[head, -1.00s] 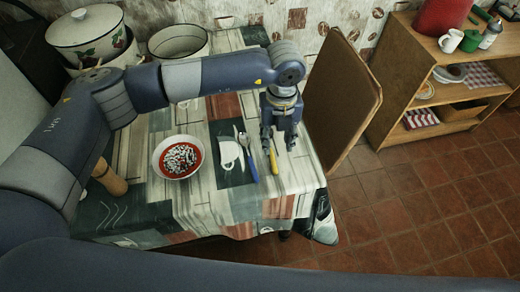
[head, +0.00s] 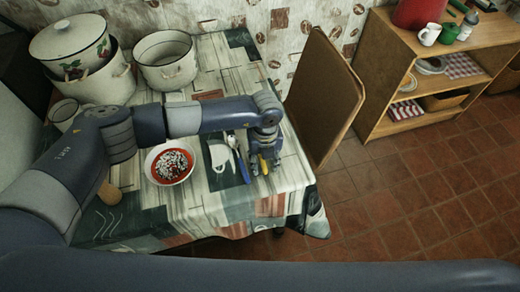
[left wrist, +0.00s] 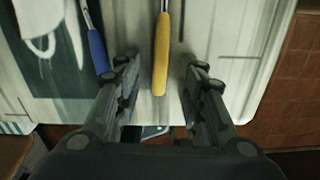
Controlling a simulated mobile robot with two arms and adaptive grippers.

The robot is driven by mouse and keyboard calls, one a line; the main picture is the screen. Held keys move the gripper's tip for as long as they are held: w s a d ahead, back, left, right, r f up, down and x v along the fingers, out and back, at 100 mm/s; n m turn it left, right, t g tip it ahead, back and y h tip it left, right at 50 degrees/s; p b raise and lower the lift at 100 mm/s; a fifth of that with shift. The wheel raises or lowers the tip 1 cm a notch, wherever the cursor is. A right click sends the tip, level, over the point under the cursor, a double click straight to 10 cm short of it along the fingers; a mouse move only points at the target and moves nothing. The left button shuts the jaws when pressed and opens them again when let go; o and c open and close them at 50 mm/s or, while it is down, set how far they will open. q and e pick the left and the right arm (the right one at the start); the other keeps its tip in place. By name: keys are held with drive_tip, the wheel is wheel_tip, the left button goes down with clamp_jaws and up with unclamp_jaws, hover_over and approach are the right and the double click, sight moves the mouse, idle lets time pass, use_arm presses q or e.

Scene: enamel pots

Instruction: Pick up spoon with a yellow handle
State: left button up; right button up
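The utensil with the yellow handle (left wrist: 161,55) lies on the cloth-covered table. Its metal neck leaves the left wrist view at the top, so its far end is hidden. In the head view only part of its yellow handle (head: 264,168) shows, under my gripper. My left gripper (head: 264,160) points down over it. In the left wrist view my left gripper (left wrist: 162,70) is open, one finger on each side of the yellow handle, with gaps on both sides. A blue-handled utensil (left wrist: 97,50) lies left of the left finger. My right gripper is not in view.
Large enamel pots (head: 165,75) stand at the back left. A brown board-like panel (head: 325,95) rises at the table's right edge. A wooden shelf (head: 385,75) stands farther right.

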use_arm(q)
drive_tip(key=shift+c, duration=0.3)
clamp_jaws()
drive_tip(key=shift+r, duration=0.15)
